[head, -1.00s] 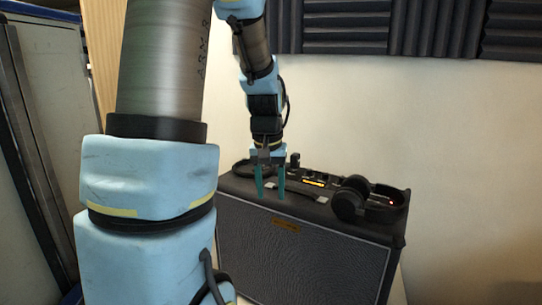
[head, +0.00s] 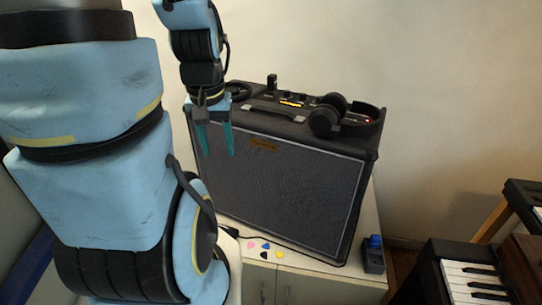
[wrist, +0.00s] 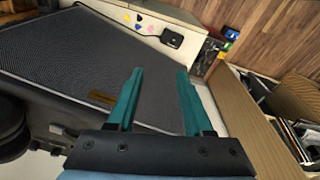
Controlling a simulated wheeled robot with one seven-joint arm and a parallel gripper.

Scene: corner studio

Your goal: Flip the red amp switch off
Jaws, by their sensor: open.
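The black amp (head: 275,180) stands on a low cabinet and also shows in the wrist view (wrist: 85,55). Its control panel is along the top, with an amber-lit strip (head: 291,104). A tiny red glow (head: 368,121) shows at the panel's right end, beside the headphones; whether it is the red switch, and its position, I cannot tell. My gripper (head: 215,139) is open and empty, fingers down, in front of the amp's upper left face in the head view. In the wrist view my gripper (wrist: 160,75) has nothing between its fingers.
Black headphones (head: 325,117) lie on the amp's top right, partly covering the panel. Several guitar picks (head: 265,255) and a blue-topped box (head: 374,256) sit on the cabinet. A keyboard (head: 470,285) stands at lower right.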

